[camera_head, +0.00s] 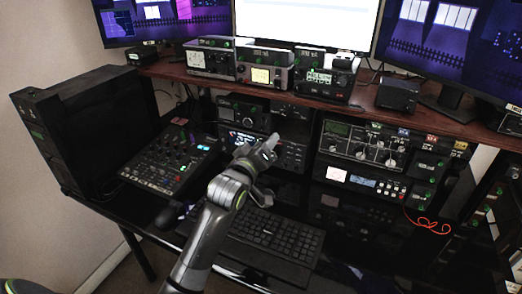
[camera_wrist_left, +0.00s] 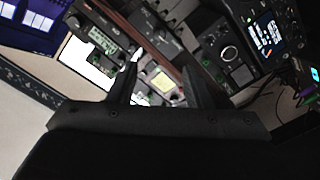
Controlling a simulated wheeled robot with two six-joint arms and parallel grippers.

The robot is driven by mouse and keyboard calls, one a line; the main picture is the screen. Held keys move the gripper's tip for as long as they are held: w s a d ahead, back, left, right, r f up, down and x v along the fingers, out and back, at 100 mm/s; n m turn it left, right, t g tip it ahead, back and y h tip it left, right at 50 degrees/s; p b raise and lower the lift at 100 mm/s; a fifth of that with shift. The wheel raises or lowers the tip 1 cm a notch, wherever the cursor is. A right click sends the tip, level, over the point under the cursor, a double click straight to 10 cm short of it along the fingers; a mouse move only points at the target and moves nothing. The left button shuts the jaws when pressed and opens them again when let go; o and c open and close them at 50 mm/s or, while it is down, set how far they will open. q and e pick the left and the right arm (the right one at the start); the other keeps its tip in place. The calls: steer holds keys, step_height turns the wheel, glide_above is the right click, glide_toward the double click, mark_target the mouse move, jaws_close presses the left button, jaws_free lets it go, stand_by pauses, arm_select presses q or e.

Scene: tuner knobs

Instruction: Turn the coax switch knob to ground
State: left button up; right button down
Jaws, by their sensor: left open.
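My left gripper (camera_head: 268,148) is in front of the stacked radio units below the shelf. Its two fingers (camera_wrist_left: 158,72) stand apart in the left wrist view, with nothing held between them. A unit with a yellow lit meter (camera_wrist_left: 162,82) shows beyond the gap; it stands on the shelf in the head view (camera_head: 262,77). A grey tuner panel (camera_head: 358,145) with several round knobs is to the right of the gripper. I cannot tell which knob is the coax switch knob, or read its position. The gripper hides part of the middle stack. My right gripper is not in view.
A wooden shelf (camera_head: 170,68) with several small units and monitors runs above the stacks. A mixer (camera_head: 168,160) lies to the left, and a keyboard (camera_head: 275,235) lies in front on the black desk. An orange cable (camera_head: 428,223) is at the right.

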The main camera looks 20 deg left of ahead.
arm_select(q)
steer(key=shift+s, duration=1)
